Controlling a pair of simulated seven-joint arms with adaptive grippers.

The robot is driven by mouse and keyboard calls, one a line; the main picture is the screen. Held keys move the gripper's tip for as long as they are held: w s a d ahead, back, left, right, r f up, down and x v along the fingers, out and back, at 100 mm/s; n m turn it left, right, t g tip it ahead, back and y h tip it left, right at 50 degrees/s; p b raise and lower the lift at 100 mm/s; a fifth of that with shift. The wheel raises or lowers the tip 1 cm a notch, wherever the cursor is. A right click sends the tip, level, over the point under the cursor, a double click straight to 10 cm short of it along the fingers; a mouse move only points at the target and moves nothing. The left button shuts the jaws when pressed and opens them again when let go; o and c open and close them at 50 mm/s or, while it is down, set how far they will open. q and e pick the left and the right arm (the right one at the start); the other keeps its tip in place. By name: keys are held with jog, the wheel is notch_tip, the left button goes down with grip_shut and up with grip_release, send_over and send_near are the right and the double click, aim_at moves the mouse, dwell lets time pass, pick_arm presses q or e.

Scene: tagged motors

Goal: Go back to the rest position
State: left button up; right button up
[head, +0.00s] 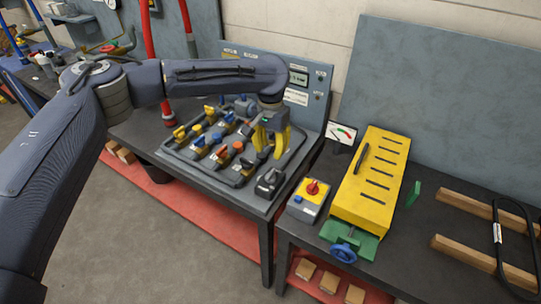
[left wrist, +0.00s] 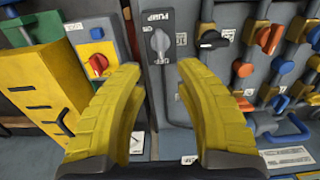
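My left gripper (head: 268,152) hangs over the right end of the valve board (head: 185,157) on the left bench. Its yellow fingers are apart with nothing held between them, as the left wrist view (left wrist: 160,72) also shows. A grey switch box labelled PUMP (left wrist: 146,95), with a grey knob (left wrist: 160,42), lies beyond the fingertips. In the head view a small switch box (head: 270,183) sits just in front of the gripper. The board carries several yellow, blue and orange handles. My right gripper is not in view.
A box with a red knob on a yellow plate (head: 311,190) and a slotted yellow case (head: 372,180) stand on the right bench. A blue-handled vise (head: 343,252) is at its front edge. Wooden bars (head: 484,262) lie at the right. A gauge panel (head: 310,92) stands behind the board.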

pick_arm(q)
jog(key=shift+r, duration=0.3)
